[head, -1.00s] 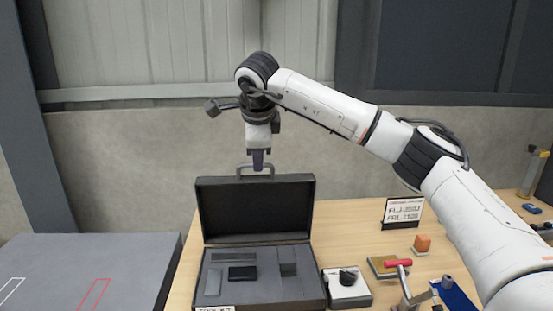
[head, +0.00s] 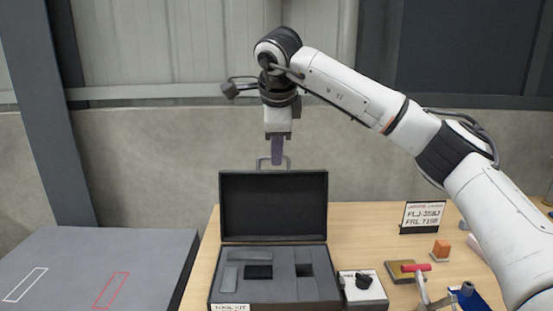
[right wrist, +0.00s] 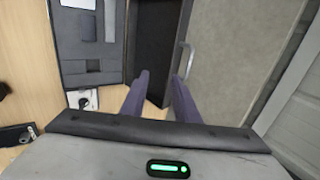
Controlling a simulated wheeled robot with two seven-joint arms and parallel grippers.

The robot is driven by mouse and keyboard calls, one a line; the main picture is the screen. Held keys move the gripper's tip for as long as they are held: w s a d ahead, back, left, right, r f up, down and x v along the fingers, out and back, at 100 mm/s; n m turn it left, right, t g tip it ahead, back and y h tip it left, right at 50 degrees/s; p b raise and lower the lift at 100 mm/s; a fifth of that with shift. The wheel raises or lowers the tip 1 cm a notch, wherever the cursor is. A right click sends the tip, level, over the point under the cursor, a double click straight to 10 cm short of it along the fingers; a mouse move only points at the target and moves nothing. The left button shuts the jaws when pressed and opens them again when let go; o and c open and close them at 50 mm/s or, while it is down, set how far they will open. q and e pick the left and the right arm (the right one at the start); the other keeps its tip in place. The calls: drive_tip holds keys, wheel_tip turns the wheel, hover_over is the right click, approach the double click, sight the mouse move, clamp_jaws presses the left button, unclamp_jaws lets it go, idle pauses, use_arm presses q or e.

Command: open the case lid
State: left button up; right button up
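The dark tool case (head: 312,290) stands on the wooden table with its lid (head: 274,206) raised upright, its black lining facing me. The lid handle (head: 287,162) sticks up from the lid's top edge. My right gripper (head: 277,163) points down at the handle and overlaps it in the head view. In the right wrist view, the purple fingers of the right gripper (right wrist: 160,80) are apart with nothing between them. The handle (right wrist: 185,58) shows just beyond the right-hand finger; I cannot tell whether they touch. My left gripper is out of view.
A white box with a black knob (head: 362,289) stands right of the case. A grey surface (head: 70,262) lies left; a wall stands behind.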

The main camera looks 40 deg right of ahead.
drive_tip(key=v, duration=0.6)
drive_tip(key=shift+f, duration=0.1)
idle(0.3)
